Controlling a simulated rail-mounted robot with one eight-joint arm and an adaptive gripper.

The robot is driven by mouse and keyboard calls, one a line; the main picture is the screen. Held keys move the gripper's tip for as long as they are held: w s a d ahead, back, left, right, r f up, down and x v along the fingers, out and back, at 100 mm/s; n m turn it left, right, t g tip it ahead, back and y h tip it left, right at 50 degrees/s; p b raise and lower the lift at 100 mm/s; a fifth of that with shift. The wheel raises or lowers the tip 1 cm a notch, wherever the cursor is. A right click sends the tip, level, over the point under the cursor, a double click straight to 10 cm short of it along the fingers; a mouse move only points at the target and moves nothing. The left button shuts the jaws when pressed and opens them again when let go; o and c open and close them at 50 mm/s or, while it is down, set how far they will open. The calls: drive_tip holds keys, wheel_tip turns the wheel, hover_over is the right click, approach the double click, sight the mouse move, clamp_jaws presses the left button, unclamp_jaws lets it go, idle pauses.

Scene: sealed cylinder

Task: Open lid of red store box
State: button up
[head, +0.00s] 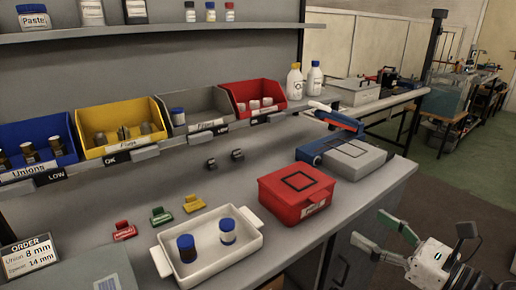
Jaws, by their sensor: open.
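The red store box (296,197) stands on the grey bench near its front edge, right of centre in the head view. Its lid is down, with a dark square outline on top and a pale label on the front side. My gripper (372,233) is at the lower right, beyond the bench's front edge. It is open and empty, with its fingers pointing left toward the box and a clear gap between them and it. Part of my arm is cut off by the frame's lower right corner.
A white tray (162,262) with two blue-capped jars stands left of the box. A blue and grey case (350,158) sits close behind it to the right. Coloured bins (121,127) line the rear shelf. Open floor lies right of the bench.

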sight(324, 198)
drive_tip(key=shift+b+x, duration=0.95)
drive_tip(key=shift+x, duration=5.65)
clamp_jaws()
drive_tip(key=shift+r, duration=0.15)
